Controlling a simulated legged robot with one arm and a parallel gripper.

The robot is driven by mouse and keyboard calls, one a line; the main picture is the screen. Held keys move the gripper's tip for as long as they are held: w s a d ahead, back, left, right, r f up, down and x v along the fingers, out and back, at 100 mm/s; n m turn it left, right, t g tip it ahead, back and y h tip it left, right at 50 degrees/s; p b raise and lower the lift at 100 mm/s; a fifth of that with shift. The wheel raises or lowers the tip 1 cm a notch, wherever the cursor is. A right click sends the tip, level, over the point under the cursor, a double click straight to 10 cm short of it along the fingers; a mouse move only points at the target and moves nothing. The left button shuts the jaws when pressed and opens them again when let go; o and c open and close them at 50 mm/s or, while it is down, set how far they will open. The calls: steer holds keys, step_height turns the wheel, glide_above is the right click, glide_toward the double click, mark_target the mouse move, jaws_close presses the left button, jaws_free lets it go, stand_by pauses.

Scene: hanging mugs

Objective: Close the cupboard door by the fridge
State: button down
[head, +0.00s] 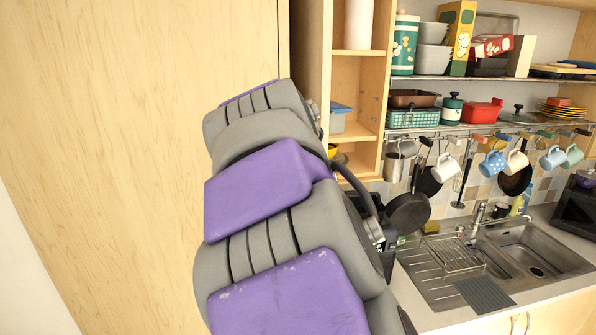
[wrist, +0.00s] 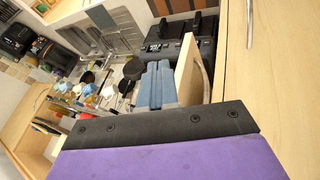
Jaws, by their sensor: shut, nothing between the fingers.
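In the wrist view a pale wooden door (wrist: 190,74) with a curved metal handle (wrist: 203,72) stands open, seen nearly edge-on. My gripper (wrist: 158,68) shows as two blue-grey fingers held together, empty, just left of that door; I cannot tell whether they touch it. In the head view the open cupboard (head: 357,88) shows its shelves right of a tall wooden panel (head: 140,130). My purple and grey arm crosses in front and hides the cupboard's lower part and my gripper. The fridge cannot be told apart for sure.
Right of the cupboard are open shelves with boxes and bowls (head: 433,45), hanging mugs (head: 446,167) and pans (head: 408,213). A steel sink (head: 520,250) is set in the counter below. In the wrist view another wooden panel (wrist: 285,80) stands close on the right.

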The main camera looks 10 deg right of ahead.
steer(key=w+a+r+n+t+p, duration=0.1)
steer(key=w+a+r+p, duration=0.15)
steer(key=a, duration=0.35)
steer(key=w+a+r+n+t+p, duration=0.1)
steer(key=w+a+r, duration=0.2)
steer(key=w+a, duration=0.15)
steer(key=w+d+f+p, duration=0.2)
steer(key=w+d+f, duration=0.1)
steer(key=d+f, duration=0.4)
steer(key=shift+w+h+p, duration=0.3)
steer(key=shift+p, duration=0.05)
